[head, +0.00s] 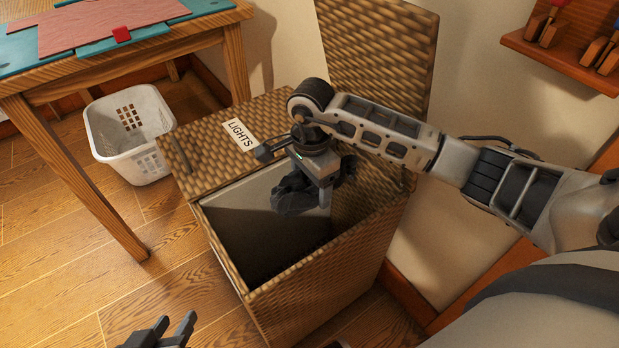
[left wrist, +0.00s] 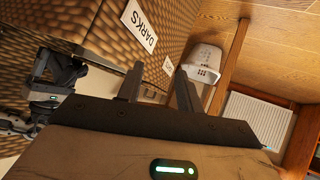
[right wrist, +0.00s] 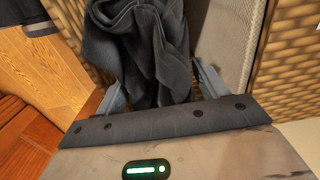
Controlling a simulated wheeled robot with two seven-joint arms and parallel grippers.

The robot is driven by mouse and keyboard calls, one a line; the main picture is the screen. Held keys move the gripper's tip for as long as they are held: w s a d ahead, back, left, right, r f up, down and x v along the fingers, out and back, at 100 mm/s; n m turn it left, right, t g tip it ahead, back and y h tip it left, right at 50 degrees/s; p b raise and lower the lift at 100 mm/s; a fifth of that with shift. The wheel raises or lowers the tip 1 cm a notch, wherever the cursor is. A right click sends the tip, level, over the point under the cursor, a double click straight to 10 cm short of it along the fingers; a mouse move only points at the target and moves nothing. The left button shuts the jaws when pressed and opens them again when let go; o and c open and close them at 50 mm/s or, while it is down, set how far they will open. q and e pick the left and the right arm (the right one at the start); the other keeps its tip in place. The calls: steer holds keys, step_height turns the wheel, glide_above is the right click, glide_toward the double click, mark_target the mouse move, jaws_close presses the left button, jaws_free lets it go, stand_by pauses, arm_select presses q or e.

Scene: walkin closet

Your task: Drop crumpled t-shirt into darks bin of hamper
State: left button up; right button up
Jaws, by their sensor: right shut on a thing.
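The crumpled t-shirt (head: 293,196) is dark grey and hangs from my right gripper (head: 312,186), over the open compartment of the wicker hamper (head: 330,291). In the right wrist view the t-shirt (right wrist: 145,50) fills the space between the fingers (right wrist: 160,88), with hamper walls around it. The open compartment's lid stands upright at the back. The left wrist view shows a DARKS label (left wrist: 139,26) on the hamper's front. The other compartment's lid, labelled LIGHTS (head: 240,134), is closed. My left gripper (head: 168,332) is open and empty, low in front of the hamper.
A wall shelf (head: 565,55) is at upper right.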

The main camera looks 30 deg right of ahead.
step_height(320, 180, down, 4)
steer(key=shift+r+b, duration=0.2)
steer(key=shift+b, duration=0.85)
steer(key=shift+w+f, duration=0.1)
steer(key=shift+f, duration=0.15)
steer(key=o, duration=1.1)
arm_select(q)
steer(key=shift+w+d+r+t+h, duration=0.2)
steer(key=shift+r+t, duration=0.15)
steer(key=shift+r, duration=0.1)
steer(key=shift+w+d+r+t+h, duration=0.15)
steer(key=shift+d+r+t+h, duration=0.05)
steer(key=shift+r+t, duration=0.2)
arm_select(e)
steer(key=shift+r, duration=0.35)
step_height(320, 180, up, 6)
steer(key=shift+r+p, duration=0.1)
steer(key=shift+p, duration=0.65)
steer(key=shift+r, duration=0.35)
arm_select(q)
steer(key=shift+a+f+g+y, duration=0.3)
steer(key=shift+f+g, duration=0.25)
steer(key=shift+f, duration=0.1)
